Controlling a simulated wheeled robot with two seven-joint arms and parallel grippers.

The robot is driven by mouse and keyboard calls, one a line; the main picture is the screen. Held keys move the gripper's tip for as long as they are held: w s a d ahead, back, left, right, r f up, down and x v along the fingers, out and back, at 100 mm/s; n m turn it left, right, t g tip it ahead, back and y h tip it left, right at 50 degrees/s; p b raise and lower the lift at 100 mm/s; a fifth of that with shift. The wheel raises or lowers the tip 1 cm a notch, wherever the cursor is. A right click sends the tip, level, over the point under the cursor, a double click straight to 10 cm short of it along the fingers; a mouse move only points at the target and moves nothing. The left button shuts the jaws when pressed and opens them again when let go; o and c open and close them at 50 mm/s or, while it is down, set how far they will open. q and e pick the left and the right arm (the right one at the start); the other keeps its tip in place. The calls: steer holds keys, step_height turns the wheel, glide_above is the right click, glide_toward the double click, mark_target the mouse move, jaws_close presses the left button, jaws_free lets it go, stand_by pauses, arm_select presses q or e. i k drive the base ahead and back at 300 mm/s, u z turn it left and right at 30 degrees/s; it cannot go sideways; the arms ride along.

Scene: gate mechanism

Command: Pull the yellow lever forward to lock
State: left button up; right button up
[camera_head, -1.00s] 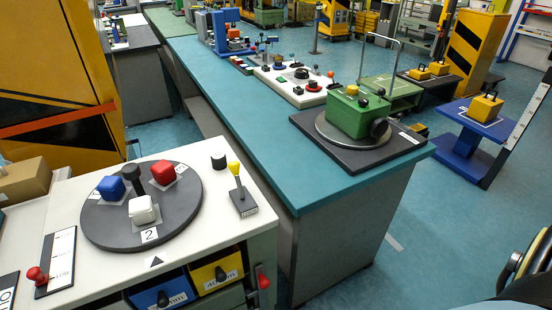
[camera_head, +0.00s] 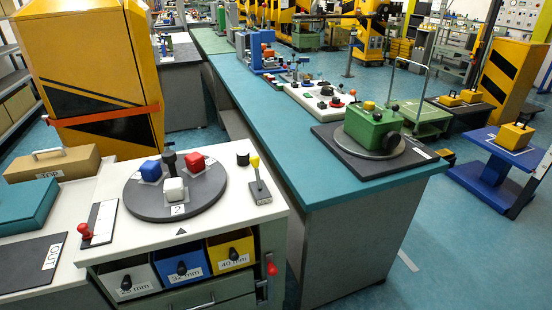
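A lever with a yellow knob (camera_head: 255,161) stands on a small dark base plate near the right edge of the white cabinet top (camera_head: 222,216). Its shaft is nearly upright, tilted slightly. It is to the right of the dark round turntable (camera_head: 140,203). Nothing touches the lever. Neither of my grippers is in view.
A red-knobbed slider (camera_head: 86,232) is at left. A long teal bench (camera_head: 300,160) with a green box (camera_head: 372,127) runs behind. Blue floor lies at right.

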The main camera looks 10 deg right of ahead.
mark_target(254, 160)
steer(key=z, duration=0.05)
steer(key=i, duration=0.5)
steer(key=k, duration=0.5)
steer(key=z, duration=1.35)
steer(key=i, duration=1)
steer(key=u, duration=2.15)
